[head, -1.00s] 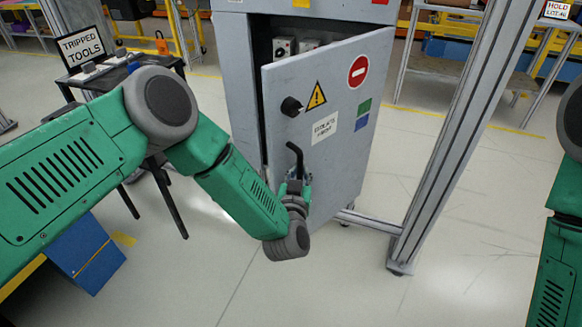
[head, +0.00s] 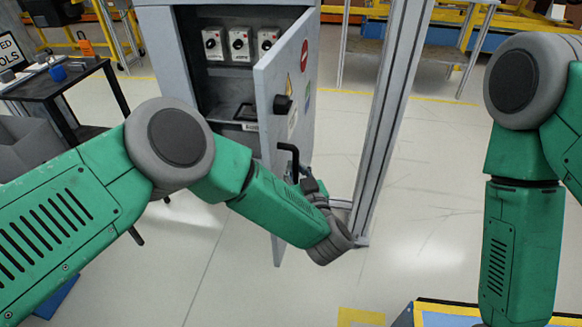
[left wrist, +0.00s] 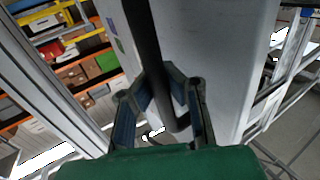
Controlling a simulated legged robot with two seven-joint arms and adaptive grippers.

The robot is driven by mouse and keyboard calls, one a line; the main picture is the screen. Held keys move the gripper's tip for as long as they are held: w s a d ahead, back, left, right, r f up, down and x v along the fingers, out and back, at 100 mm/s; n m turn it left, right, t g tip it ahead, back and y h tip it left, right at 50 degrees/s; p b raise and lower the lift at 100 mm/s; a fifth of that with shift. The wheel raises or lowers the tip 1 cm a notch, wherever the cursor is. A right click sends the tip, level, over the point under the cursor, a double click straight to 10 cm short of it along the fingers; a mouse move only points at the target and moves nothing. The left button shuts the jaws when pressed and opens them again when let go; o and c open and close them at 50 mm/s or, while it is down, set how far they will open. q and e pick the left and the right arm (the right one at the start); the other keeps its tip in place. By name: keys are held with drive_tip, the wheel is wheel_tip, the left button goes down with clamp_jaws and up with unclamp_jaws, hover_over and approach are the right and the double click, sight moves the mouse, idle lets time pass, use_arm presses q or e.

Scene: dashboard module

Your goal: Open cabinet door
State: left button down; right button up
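The grey cabinet (head: 160,45) stands open at the top middle of the head view, with several rotary switches (head: 240,43) inside. Its door (head: 268,135) is swung well out, seen nearly edge-on, with a black knob (head: 282,104) and a bent black handle (head: 292,149). My left gripper (head: 306,180) is at the handle, low on the door's front. In the left wrist view its two fingers (left wrist: 157,82) bend in from both sides against the black handle (left wrist: 142,35), with the door face (left wrist: 220,50) behind. My right gripper is out of view; only its arm shows.
A metal frame post (head: 388,110) stands just right of the door. A black table (head: 75,88) is at the left. A blue and yellow edge (head: 430,312) shows at the bottom right. The floor between is open.

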use_arm(q)
drive_tip(key=shift+s+a+f, duration=0.15)
drive_tip(key=shift+s+f, duration=0.2)
drive_tip(key=c, duration=1.6)
unclamp_jaws()
drive_tip(key=shift+s+a+r, duration=0.1)
drive_tip(key=shift+a, duration=0.05)
drive_tip(key=shift+o, duration=0.3)
drive_tip(key=shift+s+a+r, duration=0.1)
drive_tip(key=shift+a+r, duration=0.1)
drive_tip(key=shift+r, duration=0.05)
drive_tip(key=shift+w+d+f, duration=0.1)
drive_tip(key=shift+w+d, duration=0.05)
drive_tip(key=shift+w, duration=0.05)
drive_tip(key=shift+s+d, duration=0.15)
drive_tip(key=shift+d, duration=0.05)
drive_tip(key=v, duration=1.1)
drive_tip(key=shift+s, duration=0.35)
drive_tip(key=shift+a, duration=0.1)
